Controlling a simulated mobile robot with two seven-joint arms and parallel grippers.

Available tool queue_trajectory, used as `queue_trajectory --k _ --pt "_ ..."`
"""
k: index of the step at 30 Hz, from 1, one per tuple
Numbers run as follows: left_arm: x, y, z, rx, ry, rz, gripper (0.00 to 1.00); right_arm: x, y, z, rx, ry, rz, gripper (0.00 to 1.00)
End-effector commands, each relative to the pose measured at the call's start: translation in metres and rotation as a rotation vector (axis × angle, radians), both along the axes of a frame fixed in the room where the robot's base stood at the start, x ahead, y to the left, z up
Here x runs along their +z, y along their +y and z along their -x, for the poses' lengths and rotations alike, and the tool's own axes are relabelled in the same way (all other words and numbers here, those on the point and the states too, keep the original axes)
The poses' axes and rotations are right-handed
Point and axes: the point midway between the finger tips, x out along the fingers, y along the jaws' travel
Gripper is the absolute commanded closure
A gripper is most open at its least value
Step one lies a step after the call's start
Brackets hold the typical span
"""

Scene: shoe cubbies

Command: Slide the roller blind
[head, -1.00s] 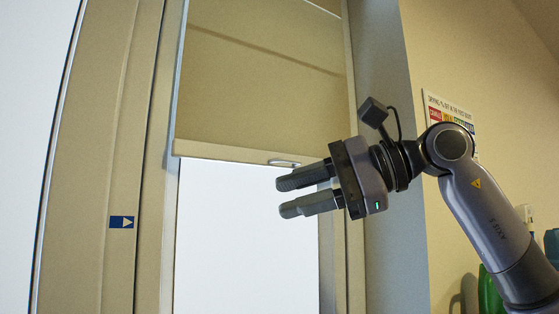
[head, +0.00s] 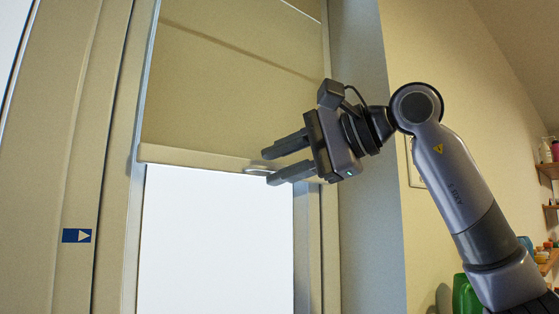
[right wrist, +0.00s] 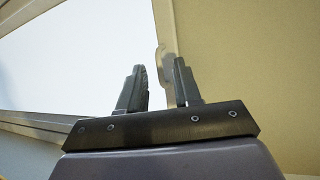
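The beige roller blind (head: 235,90) covers the upper part of a window, and its bottom bar (head: 195,158) hangs above the bright glass. A small pale handle (head: 256,171) sits on the bar near its right end. My right gripper (head: 267,167) is open, its fingertips close to the handle. In the right wrist view the gripper (right wrist: 160,78) has a clear gap between its fingers, and the handle (right wrist: 162,60) shows in that gap, around fingertip level. I cannot tell whether a finger touches it. My left gripper is not in view.
The bright window pane (head: 215,240) is open below the bar, with frame posts on both sides. Wall shelves (head: 549,215) with bottles stand at far right, and a green object (head: 466,294) is at lower right.

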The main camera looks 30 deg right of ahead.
Motion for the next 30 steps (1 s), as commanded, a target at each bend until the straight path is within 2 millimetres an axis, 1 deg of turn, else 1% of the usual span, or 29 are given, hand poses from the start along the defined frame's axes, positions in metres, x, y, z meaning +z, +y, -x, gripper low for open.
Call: queue_trajectory --k 3,9,10,11,12,13,30 --pt "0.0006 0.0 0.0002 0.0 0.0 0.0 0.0 -0.0013 0.0026 -0.0039 0.001 0.0 0.0 0.67" --pt "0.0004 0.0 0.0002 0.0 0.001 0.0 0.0 -0.0015 0.0027 -0.0041 0.001 0.0 0.0 0.67" --pt "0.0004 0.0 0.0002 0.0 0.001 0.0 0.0 -0.0015 0.0027 -0.004 0.001 0.0 0.0 0.73" --pt "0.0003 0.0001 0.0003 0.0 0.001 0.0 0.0 -0.0015 0.0028 -0.0039 0.001 0.0 0.0 0.83" --pt "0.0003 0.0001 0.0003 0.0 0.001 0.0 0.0 -0.0015 0.0027 -0.0038 0.001 0.0 0.0 0.96" --pt "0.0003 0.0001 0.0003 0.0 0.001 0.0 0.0 -0.0015 0.0027 -0.0038 0.001 0.0 0.0 1.0" --pt "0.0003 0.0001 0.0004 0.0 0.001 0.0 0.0 -0.001 0.0025 -0.0034 0.001 -0.002 0.001 1.0"
